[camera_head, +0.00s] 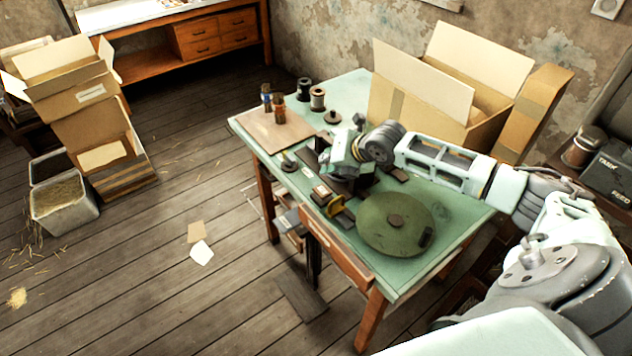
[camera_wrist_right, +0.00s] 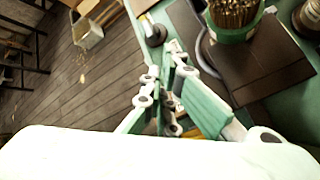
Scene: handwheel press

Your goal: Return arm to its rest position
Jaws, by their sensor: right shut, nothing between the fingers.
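My right arm reaches in from the right over the green-topped table (camera_head: 345,92) in the head view. Its gripper (camera_head: 334,165) is over the middle of the table, above dark metal parts that it partly hides. In the right wrist view the gripper (camera_wrist_right: 173,50) shows its pale green fingers closed together, with nothing held. A large round green handwheel (camera_head: 396,222) with a dark hub and knob lies at the table's near right, below my forearm and apart from the gripper. My left gripper is out of view.
A brown board (camera_head: 272,131) and spools (camera_head: 317,98) are at the table's far left. An open cardboard box (camera_head: 424,95) stands behind my forearm. A green cup of brass rods (camera_wrist_right: 236,22) is close to the fingers' right in the wrist view.

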